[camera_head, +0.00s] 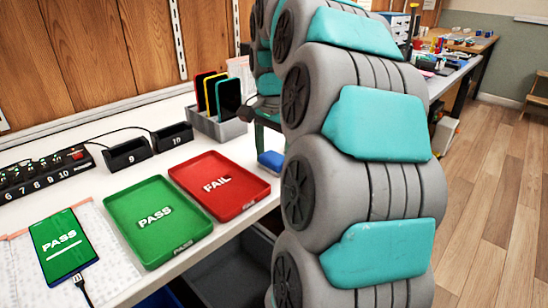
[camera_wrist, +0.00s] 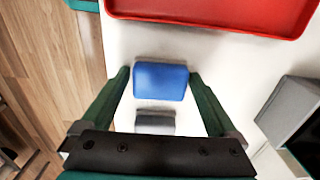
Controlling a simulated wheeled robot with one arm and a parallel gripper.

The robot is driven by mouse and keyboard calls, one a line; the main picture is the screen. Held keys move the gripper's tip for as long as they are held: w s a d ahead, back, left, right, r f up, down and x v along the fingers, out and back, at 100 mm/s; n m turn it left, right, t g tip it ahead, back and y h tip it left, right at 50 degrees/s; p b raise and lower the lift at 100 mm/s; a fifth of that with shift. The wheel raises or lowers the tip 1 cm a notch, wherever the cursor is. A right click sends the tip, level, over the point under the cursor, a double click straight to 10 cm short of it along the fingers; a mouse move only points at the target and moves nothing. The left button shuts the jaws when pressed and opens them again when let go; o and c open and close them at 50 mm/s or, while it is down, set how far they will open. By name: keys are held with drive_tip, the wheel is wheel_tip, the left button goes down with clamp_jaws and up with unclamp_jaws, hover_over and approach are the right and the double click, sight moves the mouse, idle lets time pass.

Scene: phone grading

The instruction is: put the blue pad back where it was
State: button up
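The blue pad (camera_head: 271,160) is on the white table near its right edge, to the right of the red FAIL tray, partly hidden by my arm. In the wrist view the blue pad (camera_wrist: 161,81) lies between the two dark green fingers of my gripper (camera_wrist: 160,76). I cannot tell how far the fingertips are above the table.
A small grey block (camera_wrist: 155,122) lies beside the pad. The red FAIL tray (camera_head: 220,185) and green PASS tray (camera_head: 157,220) are to the left. A grey rack (camera_head: 217,125) holds several phones. A phone showing PASS (camera_head: 62,246) lies at front left.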

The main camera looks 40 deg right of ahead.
sight(274, 157)
wheel_tip(274, 157, up, 7)
drive_tip(key=shift+r, duration=0.4)
idle(0.4)
